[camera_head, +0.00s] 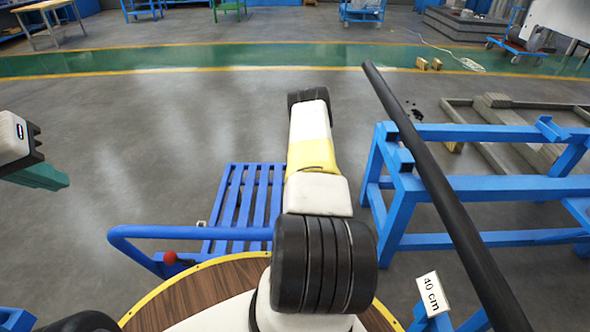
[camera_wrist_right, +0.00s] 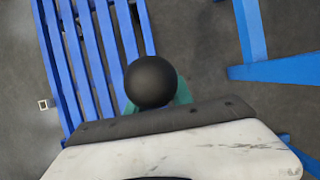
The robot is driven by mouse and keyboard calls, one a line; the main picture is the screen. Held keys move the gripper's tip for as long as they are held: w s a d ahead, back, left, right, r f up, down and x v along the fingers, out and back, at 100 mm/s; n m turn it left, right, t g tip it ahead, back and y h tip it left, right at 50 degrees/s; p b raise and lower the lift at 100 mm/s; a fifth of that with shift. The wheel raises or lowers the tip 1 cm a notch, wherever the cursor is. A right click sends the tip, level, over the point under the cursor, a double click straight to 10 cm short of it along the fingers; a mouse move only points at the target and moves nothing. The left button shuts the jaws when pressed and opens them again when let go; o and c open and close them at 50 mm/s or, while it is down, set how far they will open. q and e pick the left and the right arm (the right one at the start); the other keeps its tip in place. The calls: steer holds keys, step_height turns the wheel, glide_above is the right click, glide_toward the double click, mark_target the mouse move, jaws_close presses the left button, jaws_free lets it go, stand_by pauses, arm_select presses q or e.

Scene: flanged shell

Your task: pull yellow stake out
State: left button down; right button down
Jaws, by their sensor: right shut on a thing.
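I see no yellow stake in either view. In the right wrist view, a dark, round-ended thing (camera_wrist_right: 152,80) sits at the teal fingers of my right gripper (camera_wrist_right: 157,98), which is shut on it. The rest of that thing is hidden behind its round end. In the head view my right arm reaches forward through the middle and hides its gripper. My left gripper (camera_head: 42,176) is at the left edge of the head view, apart from everything. Its green fingers show from the side, so I cannot tell whether they are open.
A blue slatted cart (camera_head: 240,205) with a handle stands ahead. A blue frame (camera_head: 480,185) is at the right, and a long dark bar (camera_head: 430,175) slants across it in the picture. A "40 cm" sign (camera_head: 432,295) is at the lower right. The floor ahead-left is clear.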

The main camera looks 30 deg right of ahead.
steer(key=shift+r, duration=2.5)
